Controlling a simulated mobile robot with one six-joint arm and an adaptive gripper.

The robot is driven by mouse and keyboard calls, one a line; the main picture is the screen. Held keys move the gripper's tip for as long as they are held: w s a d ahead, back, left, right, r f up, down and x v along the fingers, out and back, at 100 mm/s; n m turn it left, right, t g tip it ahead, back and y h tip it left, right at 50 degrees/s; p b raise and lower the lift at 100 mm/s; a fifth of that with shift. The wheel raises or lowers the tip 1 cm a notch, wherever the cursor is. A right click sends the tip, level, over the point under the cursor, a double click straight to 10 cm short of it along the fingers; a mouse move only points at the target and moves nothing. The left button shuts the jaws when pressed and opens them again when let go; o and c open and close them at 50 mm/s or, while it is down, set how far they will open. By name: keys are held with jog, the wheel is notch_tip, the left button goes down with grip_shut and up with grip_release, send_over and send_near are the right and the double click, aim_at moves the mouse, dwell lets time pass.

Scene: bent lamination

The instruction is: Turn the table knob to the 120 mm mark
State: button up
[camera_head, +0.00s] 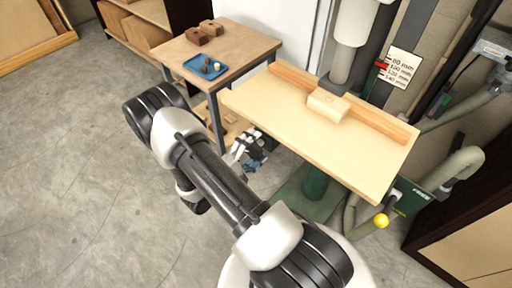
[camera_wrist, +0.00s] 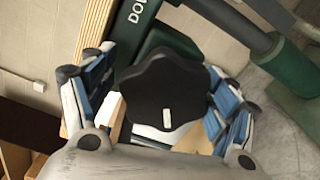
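The table knob (camera_wrist: 165,88) is black and lobed, with a short white mark near its lower edge in the wrist view. My gripper (camera_wrist: 160,95) is open, its blue-padded fingers spread on either side of the knob. A gap shows at the left finger; whether the right finger touches is unclear. In the head view my gripper (camera_head: 250,150) is below the table's left edge, and the knob cannot be made out there. The scale plate (camera_head: 402,70) carries several mm marks from 80 to 140. A red pointer (camera_head: 381,65) sits by its upper marks; the exact reading is unclear.
The machine table (camera_head: 300,125) bears a wooden fence (camera_head: 385,118) and a small wood block (camera_head: 328,104). A side bench (camera_head: 245,45) with a blue tray (camera_head: 190,66) stands behind my arm. A yellow ball handle (camera_head: 381,221) is at the right. Floor at the left is clear.

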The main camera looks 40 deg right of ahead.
jog(key=o, duration=0.3)
jog(key=shift+w+a+r, duration=0.1)
jog(key=shift+w+r, duration=0.15)
jog(key=shift+r, duration=0.1)
jog(key=shift+a, duration=0.1)
jog(key=shift+s, duration=0.15)
jog(key=shift+a, duration=0.65)
jog(key=s+a+b, duration=0.1)
jog(key=a+b, duration=0.1)
jog(key=a, duration=1.6)
jog(key=shift+s+a+b, duration=0.25)
jog(key=shift+a+b, duration=0.15)
jog(key=shift+f, duration=0.1)
dwell(0.3)
jog(key=s+a, duration=0.1)
jog(key=a, duration=1.1)
